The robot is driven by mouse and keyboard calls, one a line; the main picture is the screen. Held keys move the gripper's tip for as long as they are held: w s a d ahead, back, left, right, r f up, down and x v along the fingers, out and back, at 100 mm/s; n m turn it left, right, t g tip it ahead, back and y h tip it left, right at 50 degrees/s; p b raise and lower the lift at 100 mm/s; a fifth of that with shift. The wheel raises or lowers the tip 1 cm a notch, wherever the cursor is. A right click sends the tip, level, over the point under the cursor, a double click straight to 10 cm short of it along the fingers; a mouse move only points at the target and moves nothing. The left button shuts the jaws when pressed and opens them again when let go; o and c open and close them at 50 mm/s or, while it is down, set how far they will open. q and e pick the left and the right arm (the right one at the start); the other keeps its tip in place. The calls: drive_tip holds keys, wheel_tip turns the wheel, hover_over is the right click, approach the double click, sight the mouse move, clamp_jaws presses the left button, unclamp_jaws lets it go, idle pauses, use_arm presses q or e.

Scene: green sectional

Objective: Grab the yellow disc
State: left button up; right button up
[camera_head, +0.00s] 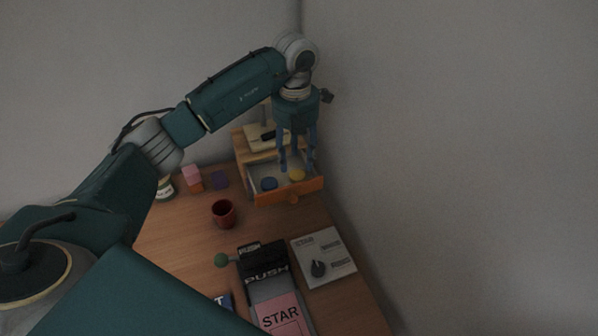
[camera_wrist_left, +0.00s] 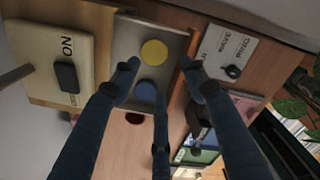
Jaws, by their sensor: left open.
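The yellow disc (camera_head: 297,175) lies in the open drawer (camera_head: 289,198) of a small wooden cabinet, near the back right of the desk. A blue disc (camera_head: 269,184) lies beside it in the drawer. The left wrist view shows the yellow disc (camera_wrist_left: 154,53) and the blue disc (camera_wrist_left: 146,91) on the drawer's grey floor, apart from each other. My left gripper (camera_head: 297,164) points down over the drawer with its fingers spread and empty. In the left wrist view its fingers (camera_wrist_left: 161,76) reach toward the discs without visibly holding either. My right gripper is not in view.
A red mug (camera_head: 223,213), pink and purple blocks (camera_head: 193,177), a black and pink box with lettering (camera_head: 266,275), and a white panel with a dark knob (camera_head: 323,257) stand on the desk. A switch box (camera_wrist_left: 66,75) sits on the cabinet top. A wall rises close on the right.

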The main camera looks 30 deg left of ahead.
sight(296, 176)
use_arm(q)
wheel_tip(296, 176, down, 2)
drive_tip(key=shift+w+f+p, duration=0.15)
drive_tip(key=shift+p, duration=0.25)
drive_tip(key=f, duration=0.1)
drive_tip(key=f+p, duration=0.1)
drive_tip(key=f, duration=0.1)
drive_tip(key=shift+w+a+f+p, duration=0.1)
drive_tip(key=shift+w+f+p, duration=0.2)
drive_tip(key=shift+f, duration=0.5)
drive_tip(key=c, duration=0.6)
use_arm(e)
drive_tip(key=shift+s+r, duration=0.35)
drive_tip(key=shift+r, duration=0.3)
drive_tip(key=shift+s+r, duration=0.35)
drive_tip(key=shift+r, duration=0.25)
